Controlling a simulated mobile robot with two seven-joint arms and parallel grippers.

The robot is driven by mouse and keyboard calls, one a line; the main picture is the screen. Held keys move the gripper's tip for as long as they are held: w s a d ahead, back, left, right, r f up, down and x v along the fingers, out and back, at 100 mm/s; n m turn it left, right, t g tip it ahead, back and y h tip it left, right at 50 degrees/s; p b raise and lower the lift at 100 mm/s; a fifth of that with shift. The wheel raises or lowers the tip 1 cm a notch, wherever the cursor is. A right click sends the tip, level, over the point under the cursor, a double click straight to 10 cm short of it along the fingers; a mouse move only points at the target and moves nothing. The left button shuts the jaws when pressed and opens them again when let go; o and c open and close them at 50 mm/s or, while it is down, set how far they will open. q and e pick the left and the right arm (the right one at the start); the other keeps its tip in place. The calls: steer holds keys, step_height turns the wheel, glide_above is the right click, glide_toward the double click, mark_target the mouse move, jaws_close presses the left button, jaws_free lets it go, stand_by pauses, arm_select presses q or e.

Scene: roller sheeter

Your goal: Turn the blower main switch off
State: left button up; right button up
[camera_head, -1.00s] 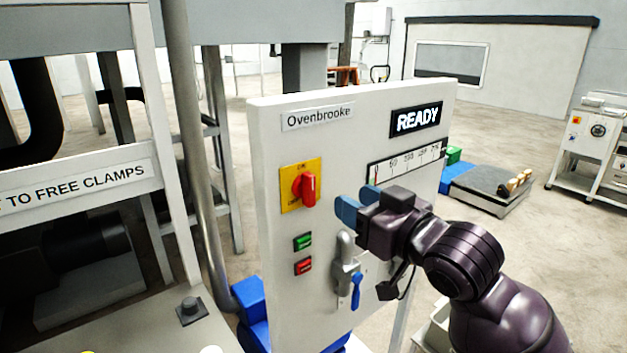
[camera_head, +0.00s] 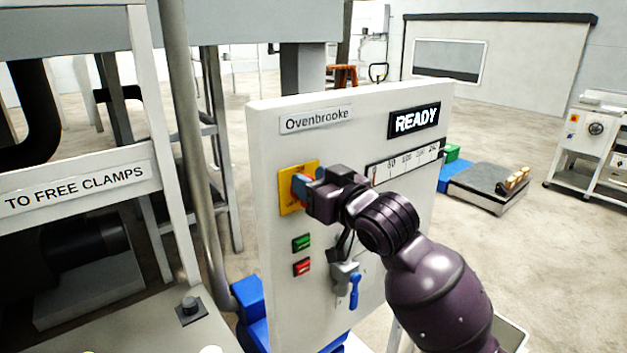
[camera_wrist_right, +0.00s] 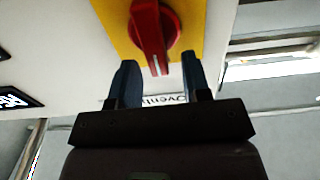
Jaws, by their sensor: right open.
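The blower main switch is a red rotary knob on a yellow plate (camera_head: 286,197) on the left part of the control panel. In the head view my right gripper (camera_head: 306,184) is at the knob and hides most of it. In the right wrist view the red knob (camera_wrist_right: 153,40) with its white mark shows against the yellow plate (camera_wrist_right: 190,15). The open right gripper (camera_wrist_right: 158,78) has one blue finger on each side of the knob's handle, with visible gaps. My left gripper is not in view.
The white panel (camera_head: 285,300) bears a READY display (camera_head: 415,120), a gauge scale (camera_head: 408,160), a green button (camera_head: 302,243), a red button (camera_head: 302,267) and a blue-handled lever (camera_head: 354,290) below my right wrist. A grey pipe (camera_head: 190,150) and frame stand left of the panel.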

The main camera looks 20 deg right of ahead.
jaws_close()
steer(key=shift+n, duration=0.3)
steer(key=n, duration=0.2)
steer(key=a+n, duration=0.1)
steer(key=n, duration=0.5)
steer(key=shift+s+a+f, duration=0.3)
steer(key=shift+a+f, duration=0.1)
steer(key=n, duration=0.3)
steer(key=f+n, duration=0.1)
steer(key=shift+s+a+n, duration=0.15)
steer(key=shift+a+n, duration=0.15)
steer(key=shift+n, duration=0.1)
steer(key=shift+a+f+n, duration=0.1)
steer(key=shift+f+n, duration=0.15)
steer(key=shift+n, duration=0.85)
steer(key=shift+f+n, duration=0.25)
steer(key=shift+n, duration=0.85)
